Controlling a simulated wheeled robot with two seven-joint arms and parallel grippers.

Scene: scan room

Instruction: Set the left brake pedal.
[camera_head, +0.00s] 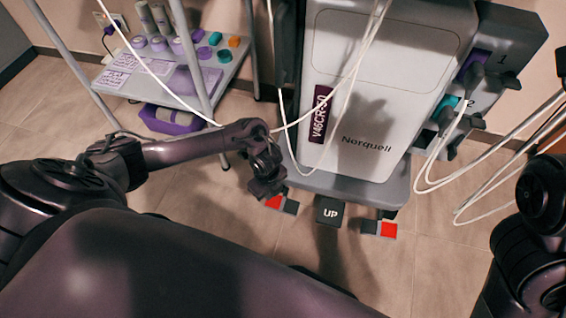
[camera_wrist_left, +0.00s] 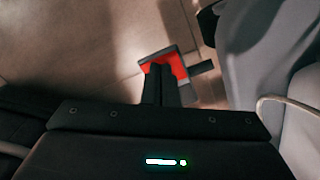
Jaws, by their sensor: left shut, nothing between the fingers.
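The left brake pedal (camera_head: 275,202) is a small pad, part red and part dark grey, low at the front left of the machine. My left gripper (camera_head: 267,192) is shut and empty, right over this pedal in the head view. In the left wrist view the shut fingers (camera_wrist_left: 161,85) overlap the red face of the pedal (camera_wrist_left: 180,68). I cannot tell whether they touch it. The right brake pedal (camera_head: 388,229), also red and grey, sits on the other side of a dark "UP" pedal (camera_head: 329,212). My right gripper is not in view; only part of my right arm shows.
The grey-white Norquell machine (camera_head: 345,110) stands just behind the pedals. White cables (camera_head: 425,165) hang in front of it and loop at its right. A cart (camera_head: 225,70) with bottles and a purple bin (camera_head: 172,121) stands at the back left. Tiled floor is clear in front.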

